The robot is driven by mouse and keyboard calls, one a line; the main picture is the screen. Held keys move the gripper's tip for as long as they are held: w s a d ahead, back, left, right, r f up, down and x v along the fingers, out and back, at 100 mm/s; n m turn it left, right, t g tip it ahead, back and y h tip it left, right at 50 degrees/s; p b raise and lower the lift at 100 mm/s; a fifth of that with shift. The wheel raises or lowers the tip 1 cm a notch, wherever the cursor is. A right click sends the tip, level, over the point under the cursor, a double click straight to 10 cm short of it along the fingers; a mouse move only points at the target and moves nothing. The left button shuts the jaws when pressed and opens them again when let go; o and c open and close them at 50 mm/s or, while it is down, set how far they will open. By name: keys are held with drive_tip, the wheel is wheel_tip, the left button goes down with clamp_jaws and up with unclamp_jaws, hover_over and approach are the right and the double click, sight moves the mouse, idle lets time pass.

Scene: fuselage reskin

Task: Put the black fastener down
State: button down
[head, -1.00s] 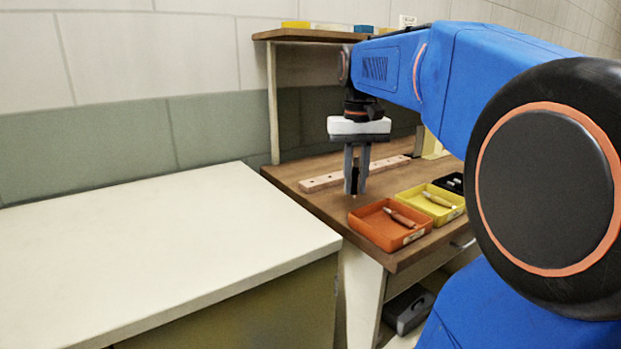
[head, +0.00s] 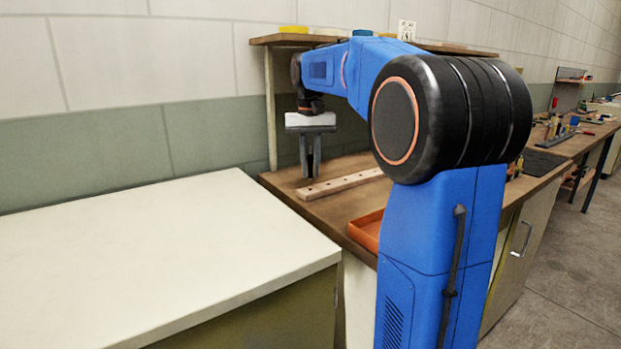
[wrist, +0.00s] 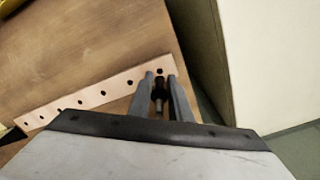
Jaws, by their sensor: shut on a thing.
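My gripper (head: 310,172) is above the left end of the wooden bench in the head view. It also shows in the wrist view (wrist: 160,82), where its fingers are shut on the black fastener (wrist: 159,92). The fastener is a small dark pin with a lighter part, held between the fingertips. A pale wooden strip (head: 342,184) with a row of dark holes lies on the bench. In the wrist view the fastener is close to the strip's end hole; I cannot tell whether it touches the strip.
An orange tray (head: 366,229) is partly hidden behind my arm at the bench's front. A white-topped cabinet (head: 170,250) stands left of the bench. A shelf (head: 285,39) runs above the bench at the back. Bare wood (wrist: 75,50) lies beside the strip.

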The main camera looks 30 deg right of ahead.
sight(311, 177)
drive_tip(key=shift+f, duration=1.7)
drive_tip(key=shift+f, duration=0.1)
drive_tip(key=c, duration=1.6)
unclamp_jaws()
drive_tip(key=shift+f, duration=0.1)
drive_tip(key=shift+c, duration=0.2)
wheel_tip(311, 177, up, 12)
drive_tip(key=shift+r, duration=0.25)
